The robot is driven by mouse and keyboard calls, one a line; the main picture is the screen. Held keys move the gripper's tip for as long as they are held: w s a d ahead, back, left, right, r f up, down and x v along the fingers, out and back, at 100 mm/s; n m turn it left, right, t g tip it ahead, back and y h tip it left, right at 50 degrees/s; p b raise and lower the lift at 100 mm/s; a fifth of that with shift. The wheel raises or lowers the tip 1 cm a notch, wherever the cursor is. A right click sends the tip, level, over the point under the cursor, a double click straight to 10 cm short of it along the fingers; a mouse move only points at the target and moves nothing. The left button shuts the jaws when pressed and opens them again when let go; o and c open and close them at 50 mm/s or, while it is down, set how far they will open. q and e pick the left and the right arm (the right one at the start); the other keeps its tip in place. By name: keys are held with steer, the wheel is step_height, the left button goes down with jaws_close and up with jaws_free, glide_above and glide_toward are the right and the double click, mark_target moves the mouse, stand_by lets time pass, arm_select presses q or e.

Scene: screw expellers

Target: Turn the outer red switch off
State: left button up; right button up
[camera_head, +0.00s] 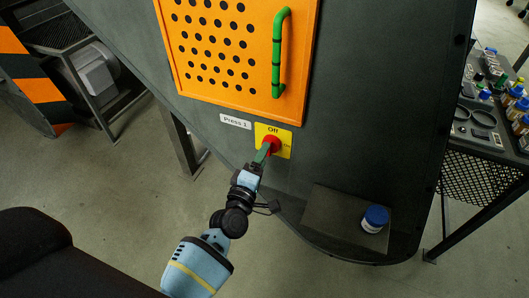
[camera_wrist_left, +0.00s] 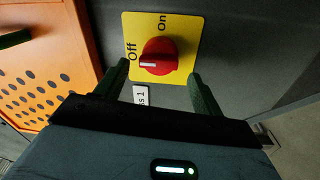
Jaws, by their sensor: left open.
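The red switch (camera_head: 272,143) is a round knob on a yellow plate (camera_head: 286,136) marked "Off" and "On", on the dark machine panel. In the left wrist view the red switch (camera_wrist_left: 161,57) has a white mark on its left side, pointing towards the "Off" label; the yellow plate (camera_wrist_left: 185,28) is turned, with "On" at the top. My left gripper (camera_head: 264,153) is in front of the switch in the head view and hides part of it. In the wrist view its two green fingers are spread, one to each side of the knob and apart from it. My right gripper is not in view.
An orange perforated door (camera_head: 215,85) with a green handle (camera_head: 280,50) is above the switch. A "Press 1" label (camera_head: 236,121) is to its upper left. A blue-lidded jar (camera_head: 374,218) stands on a low ledge at the lower right. A cluttered bench (camera_head: 480,165) is at the far right.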

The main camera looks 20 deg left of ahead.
arm_select(q)
steer(key=s, duration=0.5)
steer(key=shift+a+f, duration=0.1)
steer(key=shift+f, duration=0.15)
steer(key=s+d+f+m+g+h, duration=0.1)
steer(key=s+f+m+g, duration=0.45)
steer(key=s, duration=0.95)
steer(key=s+f+m+g+h, duration=0.1)
steer(key=s+f+m+g, duration=0.2)
steer(key=s+f+m, duration=0.7)
steer(key=s+a+f+m+g, duration=0.2)
steer(key=s+g, duration=0.2)
steer(key=s, duration=1.5)
steer(key=w+r+t+p, duration=0.1)
steer(key=w+r+p, duration=0.2)
steer(key=r+p, duration=0.4)
steer(key=w+r+t+p, duration=0.1)
steer(key=w+r+p, duration=0.3)
steer(key=r+p, duration=0.3)
steer(key=shift+r+y, duration=0.3)
steer(key=shift+r, duration=0.1)
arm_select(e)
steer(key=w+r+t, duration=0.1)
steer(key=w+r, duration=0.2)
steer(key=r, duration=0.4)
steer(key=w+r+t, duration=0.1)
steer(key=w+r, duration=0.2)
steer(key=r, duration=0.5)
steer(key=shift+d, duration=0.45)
